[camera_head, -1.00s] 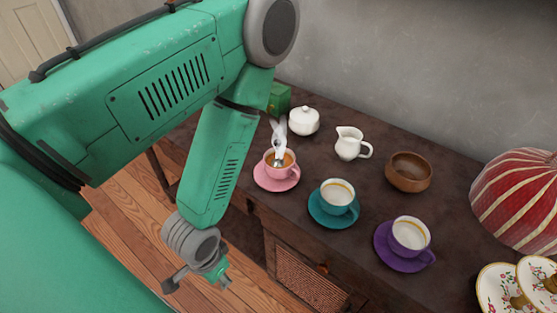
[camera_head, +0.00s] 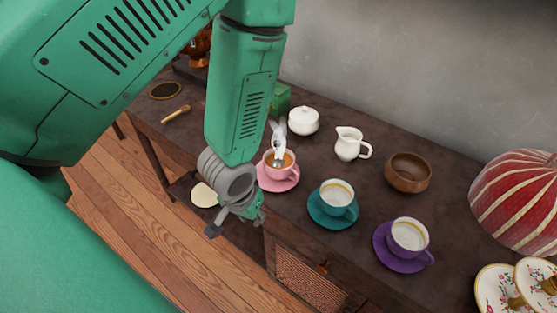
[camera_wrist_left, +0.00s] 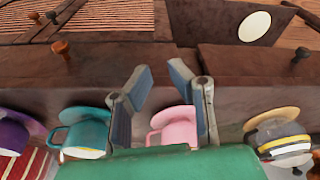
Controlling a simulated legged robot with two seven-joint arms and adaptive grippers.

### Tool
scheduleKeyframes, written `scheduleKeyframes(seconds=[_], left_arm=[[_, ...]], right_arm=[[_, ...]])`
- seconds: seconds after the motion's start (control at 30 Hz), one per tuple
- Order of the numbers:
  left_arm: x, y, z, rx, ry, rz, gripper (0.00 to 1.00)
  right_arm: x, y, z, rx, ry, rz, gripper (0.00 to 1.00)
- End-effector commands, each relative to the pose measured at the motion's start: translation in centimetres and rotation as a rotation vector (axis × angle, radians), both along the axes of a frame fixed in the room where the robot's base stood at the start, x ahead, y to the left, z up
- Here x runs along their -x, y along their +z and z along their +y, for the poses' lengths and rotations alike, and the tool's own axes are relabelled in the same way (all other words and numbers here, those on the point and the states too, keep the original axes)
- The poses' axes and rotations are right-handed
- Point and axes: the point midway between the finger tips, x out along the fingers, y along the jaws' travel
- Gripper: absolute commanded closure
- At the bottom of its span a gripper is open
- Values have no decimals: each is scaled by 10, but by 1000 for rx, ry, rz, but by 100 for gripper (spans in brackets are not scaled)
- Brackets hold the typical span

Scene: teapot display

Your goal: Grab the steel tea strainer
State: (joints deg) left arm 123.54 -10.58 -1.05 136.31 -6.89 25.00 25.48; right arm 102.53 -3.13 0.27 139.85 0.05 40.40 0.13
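I cannot make out a steel tea strainer for certain. A small greyish shape shows in the pink cup (camera_head: 279,166), which holds brown tea under white steam, but I cannot tell what it is. My left gripper (camera_head: 236,222) is in front of the table edge, to the lower left of the pink cup and apart from it. In the left wrist view its fingers (camera_wrist_left: 160,76) are spread and empty, with the pink cup (camera_wrist_left: 178,127) showing between and behind them. My left arm hides part of the table. My right gripper is not in view.
A teal cup (camera_head: 338,194), purple cup (camera_head: 410,235), wooden bowl (camera_head: 408,174), white jug (camera_head: 349,145) and lidded white pot (camera_head: 303,121) stand on the table. A wooden spoon (camera_head: 176,114) lies at left.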

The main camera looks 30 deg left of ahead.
Motion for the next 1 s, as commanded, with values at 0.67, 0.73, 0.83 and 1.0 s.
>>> scheduleKeyframes(seconds=[0.67, 0.73, 0.83, 1.0], left_arm=[[-118, 60, 24, -21, 126, -87, 83], [-124, 60, 25, -22, 126, -86, 83], [-128, 60, 27, -23, 125, -87, 83], [-150, 60, 33, -21, 127, -88, 83]], right_arm=[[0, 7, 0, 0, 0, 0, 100], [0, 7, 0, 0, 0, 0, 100], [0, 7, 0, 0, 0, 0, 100], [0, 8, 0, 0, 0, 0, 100]])
